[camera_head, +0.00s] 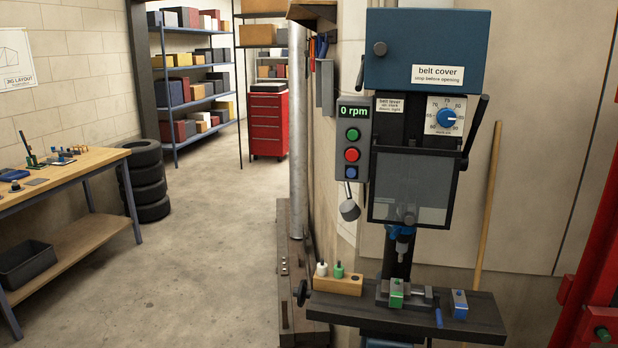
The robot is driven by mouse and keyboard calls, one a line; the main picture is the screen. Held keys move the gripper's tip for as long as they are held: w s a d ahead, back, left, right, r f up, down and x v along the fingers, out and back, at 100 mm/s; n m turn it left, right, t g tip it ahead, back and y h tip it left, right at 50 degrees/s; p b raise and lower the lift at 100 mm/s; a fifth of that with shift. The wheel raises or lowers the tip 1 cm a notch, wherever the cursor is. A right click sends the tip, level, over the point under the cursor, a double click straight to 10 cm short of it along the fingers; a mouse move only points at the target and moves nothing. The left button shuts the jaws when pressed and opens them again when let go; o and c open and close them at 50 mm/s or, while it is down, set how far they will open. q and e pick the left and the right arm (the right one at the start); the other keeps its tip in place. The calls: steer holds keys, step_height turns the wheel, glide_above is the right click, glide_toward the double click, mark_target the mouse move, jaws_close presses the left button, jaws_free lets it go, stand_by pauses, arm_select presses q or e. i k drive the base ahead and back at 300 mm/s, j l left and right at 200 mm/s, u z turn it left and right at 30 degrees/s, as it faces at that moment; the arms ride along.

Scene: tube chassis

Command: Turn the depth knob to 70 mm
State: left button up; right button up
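The depth knob (446,118) is a round blue knob on a white square dial plate (434,130) at the upper right of the drill press. The dial has small numbers around it, with 75 at the top and what looks like 70 at the upper left. A pale pointer mark on the knob seems to point to the right, away from the upper left; the exact value is too small to read. Neither of my grippers is in view, and nothing touches the knob.
A dark lever (477,118) stands just right of the dial. The clear guard (410,190) hangs below it, and the control box (352,142) reading 0 rpm is to its left. The blue belt cover (425,35) is above. A red frame (597,235) stands at far right.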

mark_target(445, 117)
steer(key=l, duration=0.8)
steer(key=i+l, duration=0.1)
steer(key=l, duration=0.75)
steer(key=i+u, duration=0.05)
